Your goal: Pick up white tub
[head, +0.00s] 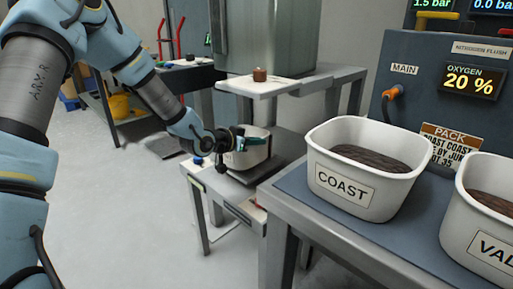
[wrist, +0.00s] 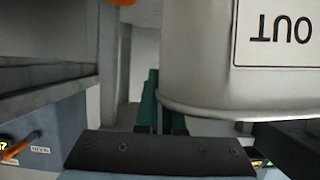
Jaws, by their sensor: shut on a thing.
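The white tub (head: 254,153) is at the low bench beyond the grey table in the head view. In the wrist view the white tub (wrist: 195,55) fills the upper right, with a label reading OUT upside down. My gripper (head: 238,141) is at the tub's rim and shut on its wall. Its teal fingers (wrist: 158,105) show beside the tub in the wrist view. My gripper hides part of the tub in the head view. I cannot tell whether the tub's base touches the surface below.
A white tub labelled COAST (head: 345,190), with dark contents, stands on the near table (head: 290,185). Another labelled tub (head: 476,215) stands at the right edge. A pale shelf (head: 262,87) with a small brown object (head: 260,74) overhangs behind my gripper. Open floor (head: 110,220) lies left.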

